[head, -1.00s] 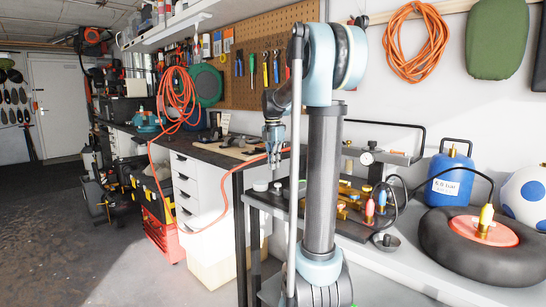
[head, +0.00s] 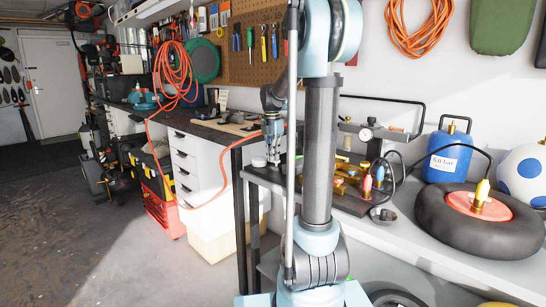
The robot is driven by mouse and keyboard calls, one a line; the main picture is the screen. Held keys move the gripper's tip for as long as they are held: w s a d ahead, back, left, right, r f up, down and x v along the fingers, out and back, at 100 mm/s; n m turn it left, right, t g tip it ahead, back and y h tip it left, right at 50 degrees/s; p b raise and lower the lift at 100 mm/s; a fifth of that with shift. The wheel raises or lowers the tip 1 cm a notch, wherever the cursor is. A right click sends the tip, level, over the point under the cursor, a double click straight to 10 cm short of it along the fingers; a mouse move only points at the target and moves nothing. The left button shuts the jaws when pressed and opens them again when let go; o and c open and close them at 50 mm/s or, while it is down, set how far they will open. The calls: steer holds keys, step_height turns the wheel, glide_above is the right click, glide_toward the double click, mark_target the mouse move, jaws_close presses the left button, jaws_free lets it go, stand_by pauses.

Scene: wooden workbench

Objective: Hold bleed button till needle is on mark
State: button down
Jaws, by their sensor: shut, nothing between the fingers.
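My gripper (head: 273,163) points down at the left end of the bench fittings, partly behind my own arm. Its fingers look closed, with nothing seen between them. A pale round knob (head: 258,162) is close to its left; I cannot tell whether they touch. A small round gauge (head: 366,135) with a white face stands on the fittings to the right of my arm. Its needle and mark are too small to read. Brass fittings (head: 347,180) lie on a dark plate, partly hidden by my arm. I cannot make out which part is the bleed button.
A blue tank (head: 448,158) labelled 6.0 bar stands at the right rear. A black tyre (head: 470,243) with a red hub lies before it. A small dark bowl (head: 383,215) and black hoses are near the fittings. An orange hose (head: 215,190) hangs at the left.

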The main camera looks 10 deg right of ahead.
steer(key=shift+f, duration=0.85)
stand_by(7.2)
